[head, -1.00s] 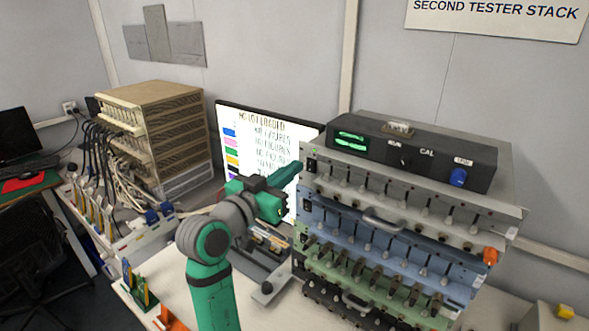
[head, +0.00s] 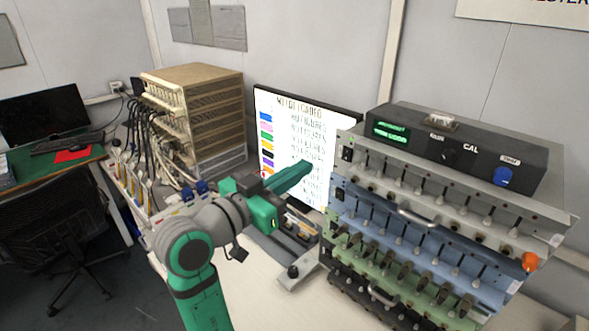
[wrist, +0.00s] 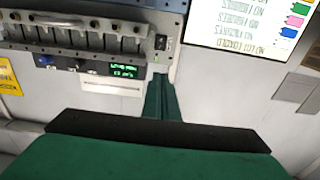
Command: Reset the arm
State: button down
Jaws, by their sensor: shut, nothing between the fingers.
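My gripper (head: 300,172) is green and held in the air in front of the monitor, left of the tester stack. Its fingers are together and hold nothing. In the wrist view the gripper's closed green fingers (wrist: 161,100) point up the picture, between the tester stack and the monitor. My arm rises from the bottom of the head view and bends to the right.
The tester stack (head: 440,215) with a CAL box (head: 455,150) on top stands at the right. The lit monitor (head: 285,140) is behind my gripper. A wooden-cased rack (head: 205,110) with cables stands left. A metal fixture (head: 290,240) sits below my gripper. A desk (head: 50,170) and chair (head: 60,225) are far left.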

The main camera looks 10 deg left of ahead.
notch_tip(320, 180, down, 18)
jog(key=d+n+t+y, duration=0.2)
jog(key=n+y, duration=0.2)
jog(key=n, duration=0.2)
jog(key=s+d+f+n+g+y, duration=0.15)
jog(key=s+f, duration=0.25)
jog(key=f, duration=0.4)
jog(key=s+d+f+n+t+y, duration=0.1)
jog(key=s+f+n+y, duration=0.15)
jog(key=f, duration=0.45)
jog(key=s+d+f+g+y, duration=0.1)
jog(key=s+d+f, duration=0.1)
jog(key=s+f, duration=0.5)
jog(key=s+d+f+g+y, duration=0.1)
jog(key=s+d+f, duration=0.15)
jog(key=s, duration=0.75)
jog(key=s+d+r+m, duration=0.1)
jog(key=s+m, duration=0.3)
jog(key=s, duration=1.2)
jog(key=shift+s+d+r+h, duration=0.15)
jog(key=shift+s+d+h, duration=0.2)
jog(key=shift+d, duration=0.35)
